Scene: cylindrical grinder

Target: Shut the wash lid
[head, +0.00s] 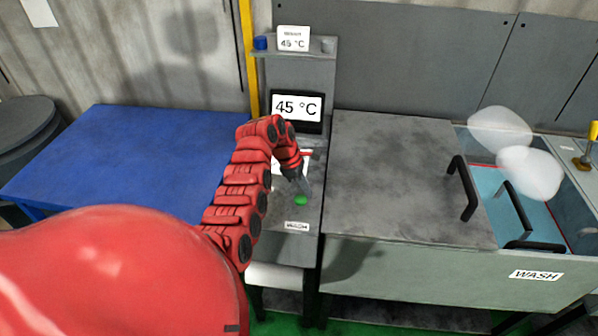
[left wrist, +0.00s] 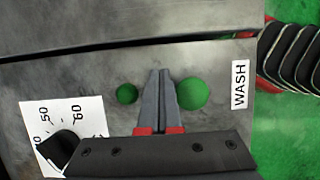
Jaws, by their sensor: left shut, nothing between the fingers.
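The wash lid (head: 390,165) is a flat grey metal plate over the left and middle part of the wash tank (head: 430,270), which bears a WASH label. A black bar handle (head: 463,190) stands near the lid's right edge. Right of that edge the tank is open and shows light blue liquid (head: 560,205). My left gripper (head: 307,192) is shut and empty, left of the lid, over the control panel by a green button (head: 301,201). In the left wrist view its closed fingertips (left wrist: 159,72) lie between a small green button (left wrist: 127,93) and a larger one (left wrist: 192,93). My right gripper is out of view.
White steam puffs (head: 528,172) hang over the open part. More black handles (head: 515,210) show there. A 45 °C display (head: 297,108) stands behind the panel. A dial (left wrist: 62,146) lies beside the buttons. A blue table (head: 130,155) is at left, its visible top clear.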

